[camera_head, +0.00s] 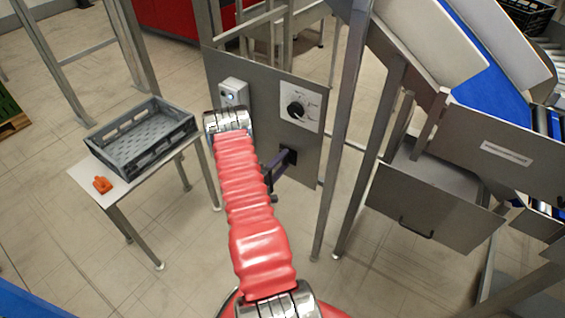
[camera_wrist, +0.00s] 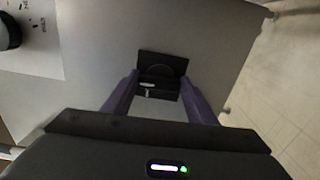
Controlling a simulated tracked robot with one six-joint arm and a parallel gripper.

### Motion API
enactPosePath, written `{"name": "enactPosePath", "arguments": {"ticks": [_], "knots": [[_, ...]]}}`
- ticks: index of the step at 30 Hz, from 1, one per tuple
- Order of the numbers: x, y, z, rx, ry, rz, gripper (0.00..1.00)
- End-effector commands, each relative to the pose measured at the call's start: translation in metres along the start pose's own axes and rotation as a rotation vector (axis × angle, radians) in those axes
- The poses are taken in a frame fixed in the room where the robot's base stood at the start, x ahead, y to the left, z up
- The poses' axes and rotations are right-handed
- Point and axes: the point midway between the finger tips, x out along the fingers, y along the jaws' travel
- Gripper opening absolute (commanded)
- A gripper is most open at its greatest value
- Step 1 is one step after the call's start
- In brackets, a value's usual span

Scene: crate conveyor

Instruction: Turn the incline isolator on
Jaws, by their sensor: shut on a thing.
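A black isolator switch (camera_wrist: 162,62) sits on the grey metal panel (camera_head: 260,115), with a rounded part and a small light-coloured lever-like piece at its lower edge. In the head view the isolator (camera_head: 289,155) is low on the panel, under the white dial plate. My gripper (camera_wrist: 158,84) has its two purple fingers on either side of the isolator's lower part, shut on it. In the head view my gripper (camera_head: 278,162) is partly hidden behind my red arm. I cannot read a label or the on/off position.
A grey crate (camera_head: 140,137) and an orange piece (camera_head: 102,184) lie on a side table (camera_head: 88,182). Metal legs and a conveyor stand right.

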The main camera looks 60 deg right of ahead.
Motion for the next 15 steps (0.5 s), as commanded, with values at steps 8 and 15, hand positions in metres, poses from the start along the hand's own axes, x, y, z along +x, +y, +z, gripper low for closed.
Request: {"name": "enactPosePath", "arguments": {"ticks": [8, 15], "knots": [[-0.0008, -0.0039, 0.0031, 0.036, -0.004, -0.007, 0.29], [-0.0009, -0.0045, 0.0035, 0.035, -0.005, -0.009, 0.29]]}}
